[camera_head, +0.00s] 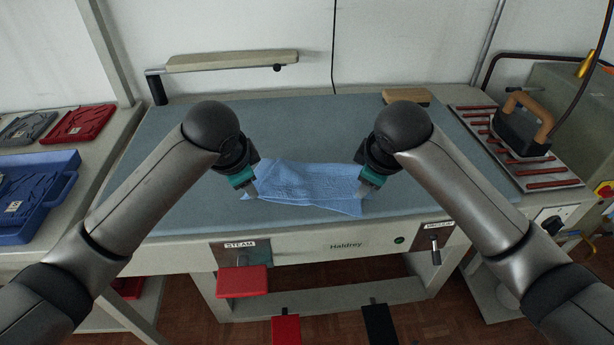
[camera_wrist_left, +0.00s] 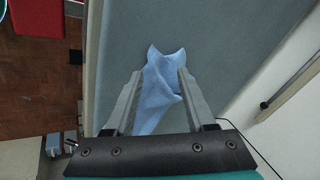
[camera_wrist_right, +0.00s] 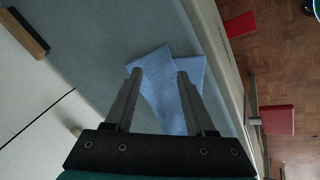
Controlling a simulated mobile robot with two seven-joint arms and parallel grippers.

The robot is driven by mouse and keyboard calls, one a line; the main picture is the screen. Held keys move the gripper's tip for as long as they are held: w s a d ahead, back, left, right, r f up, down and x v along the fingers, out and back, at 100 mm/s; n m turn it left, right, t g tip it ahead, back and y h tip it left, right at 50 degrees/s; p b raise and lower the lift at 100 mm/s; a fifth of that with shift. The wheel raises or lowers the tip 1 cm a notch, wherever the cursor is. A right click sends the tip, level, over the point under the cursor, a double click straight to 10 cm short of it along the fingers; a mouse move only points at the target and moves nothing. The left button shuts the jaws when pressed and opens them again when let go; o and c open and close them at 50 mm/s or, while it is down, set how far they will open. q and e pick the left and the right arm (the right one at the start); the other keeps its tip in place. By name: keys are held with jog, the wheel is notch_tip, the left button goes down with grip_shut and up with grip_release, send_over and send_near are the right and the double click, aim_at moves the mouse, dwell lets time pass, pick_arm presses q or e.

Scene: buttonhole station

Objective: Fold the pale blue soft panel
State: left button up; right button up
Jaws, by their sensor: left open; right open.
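The pale blue soft panel (camera_head: 306,184) lies wrinkled on the grey-blue pressing board, near its front edge, with some layers overlapping at its right end. My left gripper (camera_head: 252,192) is open at the panel's left end; in the left wrist view the panel (camera_wrist_left: 160,85) shows between and beyond the fingers. My right gripper (camera_head: 364,190) is open at the panel's right end; in the right wrist view the panel (camera_wrist_right: 180,90) shows between and beyond the fingers. Whether the fingertips touch the cloth cannot be told.
The board (camera_head: 310,120) is clear behind the panel. A wooden block (camera_head: 405,97) lies at its back edge and a sleeve arm (camera_head: 230,61) stands at back left. An iron (camera_head: 525,125) rests on a rack at right. A blue tray (camera_head: 35,195) stands at left.

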pick_arm(q)
jog(key=s+v, duration=0.1)
jog(key=v, duration=0.6)
jog(key=shift+s+f, duration=0.15)
jog(key=shift+f, duration=0.05)
pick_arm(e)
jog(key=s+v, duration=0.1)
jog(key=v, duration=0.6)
jog(key=shift+s+f, duration=0.15)
jog(key=shift+f, duration=0.05)
